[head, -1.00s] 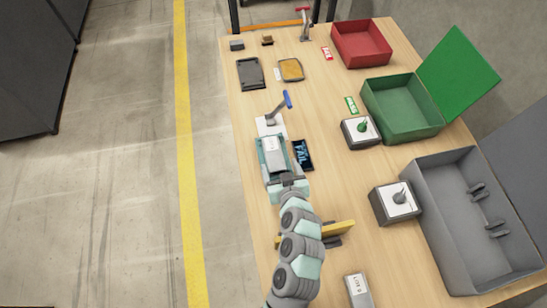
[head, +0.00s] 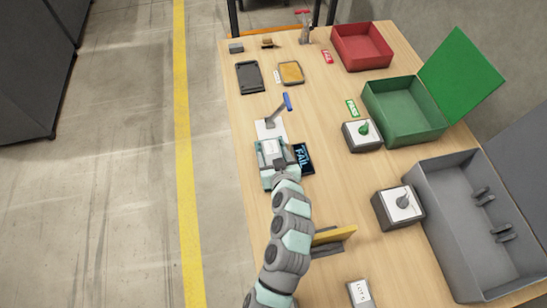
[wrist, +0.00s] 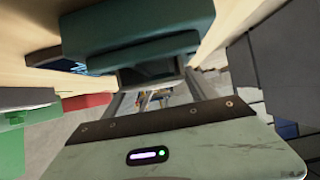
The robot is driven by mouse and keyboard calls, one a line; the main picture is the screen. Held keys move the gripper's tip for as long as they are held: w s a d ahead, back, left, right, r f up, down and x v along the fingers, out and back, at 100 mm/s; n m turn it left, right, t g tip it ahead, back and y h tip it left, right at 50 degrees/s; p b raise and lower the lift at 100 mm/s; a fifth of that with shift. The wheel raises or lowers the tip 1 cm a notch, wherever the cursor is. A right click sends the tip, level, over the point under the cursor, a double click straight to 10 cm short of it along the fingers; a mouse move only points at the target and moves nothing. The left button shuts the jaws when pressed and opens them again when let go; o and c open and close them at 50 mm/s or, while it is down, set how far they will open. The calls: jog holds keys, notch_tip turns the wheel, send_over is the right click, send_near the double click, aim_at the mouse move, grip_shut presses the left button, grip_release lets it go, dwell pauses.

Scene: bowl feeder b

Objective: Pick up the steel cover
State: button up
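A dark grey, flat tray-like plate (head: 250,77) lies at the far left of the table in the head view. It may be the steel cover, but I cannot be sure. A tan plate with a grey rim (head: 291,73) lies just right of it. My gripper (head: 279,163) is at a teal and grey block with a white label (head: 269,150), well nearer than both plates. My wrist hides part of this block. In the wrist view a teal block (wrist: 140,50) fills the top. Whether my fingers are open or touching anything is hidden.
Red (head: 362,46), green (head: 405,110) and grey (head: 470,225) bins line the right side. A yellow-topped stand (head: 333,236) is near my arm.

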grip_shut()
dwell(0.5)
